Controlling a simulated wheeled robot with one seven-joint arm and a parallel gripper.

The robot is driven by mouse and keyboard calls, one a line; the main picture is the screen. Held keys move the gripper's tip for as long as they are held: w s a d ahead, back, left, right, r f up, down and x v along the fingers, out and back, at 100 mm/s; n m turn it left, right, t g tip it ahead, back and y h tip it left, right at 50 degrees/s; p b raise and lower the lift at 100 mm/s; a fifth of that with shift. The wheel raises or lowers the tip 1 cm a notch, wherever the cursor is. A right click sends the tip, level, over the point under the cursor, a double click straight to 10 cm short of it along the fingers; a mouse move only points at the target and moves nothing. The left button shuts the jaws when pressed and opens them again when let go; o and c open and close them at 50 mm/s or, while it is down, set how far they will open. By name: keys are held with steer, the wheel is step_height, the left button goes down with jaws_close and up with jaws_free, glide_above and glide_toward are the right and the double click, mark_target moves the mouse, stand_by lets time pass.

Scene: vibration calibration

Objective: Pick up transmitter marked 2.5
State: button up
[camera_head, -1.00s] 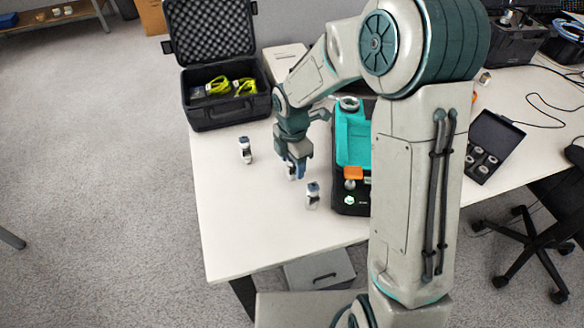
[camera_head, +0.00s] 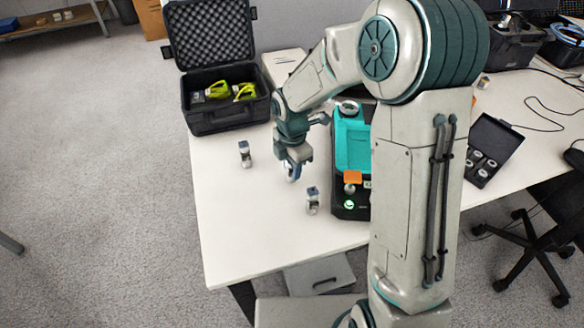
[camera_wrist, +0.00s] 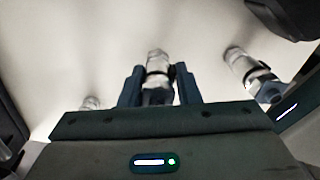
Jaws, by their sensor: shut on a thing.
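My gripper (camera_head: 293,172) is low over the white table (camera_head: 232,215), left of the teal and black device. In the wrist view its two fingers (camera_wrist: 158,88) are shut on a small silver and dark transmitter (camera_wrist: 157,66), one finger on each side. I cannot tell whether it touches the table. A second transmitter (camera_head: 245,154) stands upright to the left; a third (camera_head: 312,200) stands upright in front, near the device. These two also show at the sides in the wrist view, one at left (camera_wrist: 90,103) and one at right (camera_wrist: 240,65). No markings are legible.
The teal and black device (camera_head: 353,135) stands right of my gripper, with a lit green button (camera_head: 348,204). An open black case (camera_head: 213,120) with yellow-green items is at the back left. A small black box (camera_head: 492,145) lies at right. The table's front left is clear.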

step_height(320, 180, up, 3)
steer(key=shift+r, duration=0.15)
steer(key=d+r, duration=0.2)
steer(key=d, duration=0.1)
steer(key=d+r, duration=0.2)
steer(key=d, duration=0.2)
steer(key=s+d+r+p, duration=0.1)
steer(key=d+r, duration=0.1)
steer(key=d, duration=0.2)
steer(key=shift+d+r, duration=0.1)
steer(key=shift+r, duration=0.2)
steer(key=shift+d+r+p, duration=0.2)
steer(key=shift+r+p, duration=0.25)
steer(key=shift+r, duration=0.05)
step_height(320, 180, up, 3)
steer(key=p, duration=0.3)
steer(key=shift+r, duration=0.15)
